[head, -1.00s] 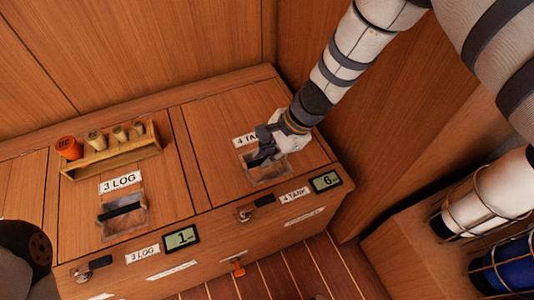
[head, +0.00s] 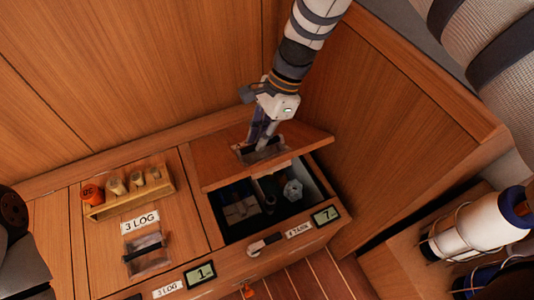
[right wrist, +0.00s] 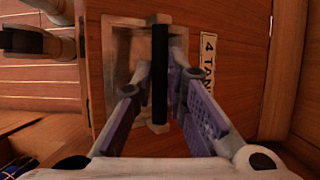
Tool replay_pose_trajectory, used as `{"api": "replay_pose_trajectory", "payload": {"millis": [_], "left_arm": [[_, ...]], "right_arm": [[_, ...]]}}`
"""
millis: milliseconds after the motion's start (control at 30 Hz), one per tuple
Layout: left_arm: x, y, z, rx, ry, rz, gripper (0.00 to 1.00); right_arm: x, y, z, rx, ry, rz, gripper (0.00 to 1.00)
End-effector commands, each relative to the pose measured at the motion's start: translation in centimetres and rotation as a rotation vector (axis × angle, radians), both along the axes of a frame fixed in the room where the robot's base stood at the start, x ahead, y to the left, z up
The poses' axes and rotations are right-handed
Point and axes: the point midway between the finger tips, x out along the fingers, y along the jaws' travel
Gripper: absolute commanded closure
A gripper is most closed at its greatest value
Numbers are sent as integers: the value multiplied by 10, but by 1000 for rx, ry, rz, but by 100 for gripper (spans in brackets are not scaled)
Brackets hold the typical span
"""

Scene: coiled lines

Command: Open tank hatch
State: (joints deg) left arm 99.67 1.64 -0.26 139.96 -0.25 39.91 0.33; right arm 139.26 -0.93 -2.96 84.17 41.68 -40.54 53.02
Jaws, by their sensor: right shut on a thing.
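The tank hatch (head: 222,172) is a wooden lid, raised and tilted up at its front edge. Below it the dark tank compartment (head: 232,222) shows, with several dark and grey items inside. My right gripper (head: 262,146) is shut on the hatch's black bar handle (right wrist: 160,75), which sits in a recessed metal cup (right wrist: 122,60). In the right wrist view the purple-padded fingers stand on both sides of the bar, beside the "4 TANK" label (right wrist: 209,62). My left gripper is not clearly in view; only dark parts of my left side show at the left edge.
The closed 3 LOG hatch (head: 98,242) lies to the left, with a wooden rack (head: 130,200) of several rolls at its back. A latch (head: 265,243) and small displays (head: 326,215) line the front. A wooden wall (head: 400,130) stands close on the right.

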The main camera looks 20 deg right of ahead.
Motion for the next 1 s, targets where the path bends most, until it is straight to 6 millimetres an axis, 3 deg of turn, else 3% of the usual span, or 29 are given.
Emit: {"api": "replay_pose_trajectory", "payload": {"millis": [33,100,400,1000], "left_arm": [[0,0,0,0,1,0,60],[-1,0,-1,0,3,0,60],[-4,0,-7,0,13,0,60],[-5,0,-9,0,17,0,60]], "right_arm": [[18,-1,8,-8,-33,-8,100],[28,0,16,-7,-31,-8,100],[57,2,37,-4,-23,-10,100],[67,5,43,0,-19,-5,100]]}}
